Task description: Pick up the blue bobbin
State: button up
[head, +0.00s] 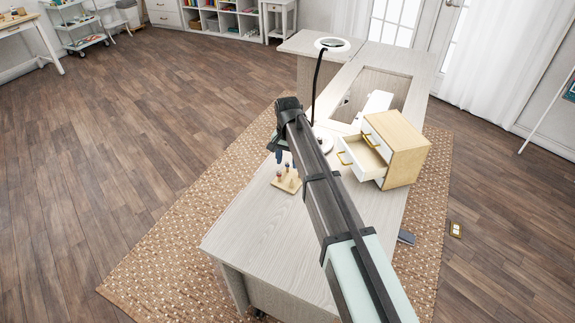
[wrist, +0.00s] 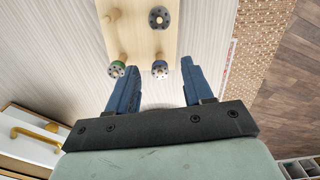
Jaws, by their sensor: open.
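The blue bobbin (wrist: 160,69) sits on a peg of a light wooden stand (wrist: 140,40), and shows between my gripper's two blue fingers in the wrist view. My gripper (wrist: 158,78) is open, with one finger to each side of the bobbin in the picture. I cannot tell whether the fingertips are level with it; no contact shows. A green bobbin (wrist: 117,69) is to its left, close to the left finger. A dark grey bobbin (wrist: 158,17) is further up. In the head view the wooden stand (head: 287,187) is on the cabinet top, below my gripper.
On the cabinet top (head: 250,230), a small wooden drawer box (head: 405,150) has an open drawer. A ring lamp (head: 332,44) rises behind my arm. The cabinet's near left top is clear.

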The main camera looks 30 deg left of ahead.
grip_shut()
dwell(0.5)
jog(key=shift+r, duration=0.1)
